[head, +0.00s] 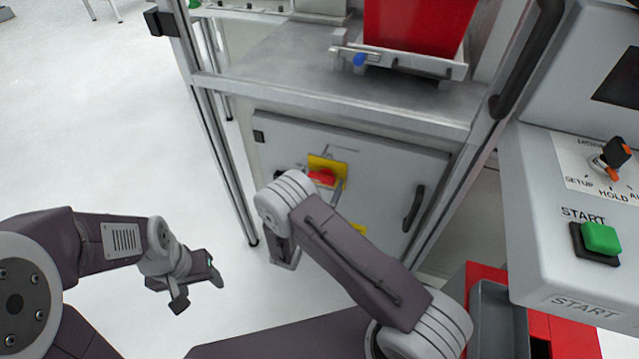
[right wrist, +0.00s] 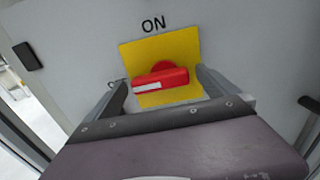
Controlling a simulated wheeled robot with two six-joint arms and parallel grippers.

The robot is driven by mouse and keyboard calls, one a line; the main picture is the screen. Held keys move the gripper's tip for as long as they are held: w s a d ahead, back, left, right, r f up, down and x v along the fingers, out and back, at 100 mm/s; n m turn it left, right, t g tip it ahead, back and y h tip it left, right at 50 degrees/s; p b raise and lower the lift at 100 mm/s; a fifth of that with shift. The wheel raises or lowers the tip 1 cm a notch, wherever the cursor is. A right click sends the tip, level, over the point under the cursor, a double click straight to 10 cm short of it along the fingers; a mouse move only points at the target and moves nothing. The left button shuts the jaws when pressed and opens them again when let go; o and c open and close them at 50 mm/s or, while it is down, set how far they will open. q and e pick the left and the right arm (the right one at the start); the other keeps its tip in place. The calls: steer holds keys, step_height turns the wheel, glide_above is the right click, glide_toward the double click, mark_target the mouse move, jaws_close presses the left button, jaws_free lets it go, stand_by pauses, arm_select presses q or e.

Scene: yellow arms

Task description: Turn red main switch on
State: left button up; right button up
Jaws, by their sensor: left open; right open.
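The red main switch (head: 322,176) sits on a yellow plate (head: 327,162) on the grey cabinet door (head: 380,160). In the right wrist view the red switch handle (right wrist: 160,80) lies nearly horizontal, slightly tilted, on the yellow plate (right wrist: 135,55), below the word ON. My right gripper (right wrist: 163,92) is open, with one finger on each side of the handle; I cannot tell whether they touch it. In the head view my right arm hides part of the switch area. My left gripper (head: 197,287) is open and empty over the floor, away from the cabinet.
A metal shelf (head: 290,65) with a red bin (head: 412,25) stands above the cabinet. A black door handle (head: 413,208) is right of the switch. A control panel with a green START button (head: 602,238) stands at the right. Open floor (head: 90,120) lies at the left.

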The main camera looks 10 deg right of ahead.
steer(key=c, duration=1.4)
steer(key=shift+o, duration=0.2)
steer(key=shift+m, duration=0.3)
steer(key=m, duration=0.4)
steer(key=shift+r, duration=0.1)
steer(key=m, duration=0.4)
steer(key=shift+s+d+r, duration=0.1)
steer(key=m+b, duration=0.1)
steer(key=m, duration=0.4)
steer(key=shift+d, duration=0.1)
steer(key=m+b, duration=0.1)
steer(key=m, duration=0.3)
steer(key=shift+s+d+r+b, duration=0.1)
steer(key=shift+s+b, duration=0.05)
steer(key=shift+b, duration=0.25)
steer(key=shift+m, duration=0.3)
steer(key=o, duration=1.4)
steer(key=shift+c, duration=0.2)
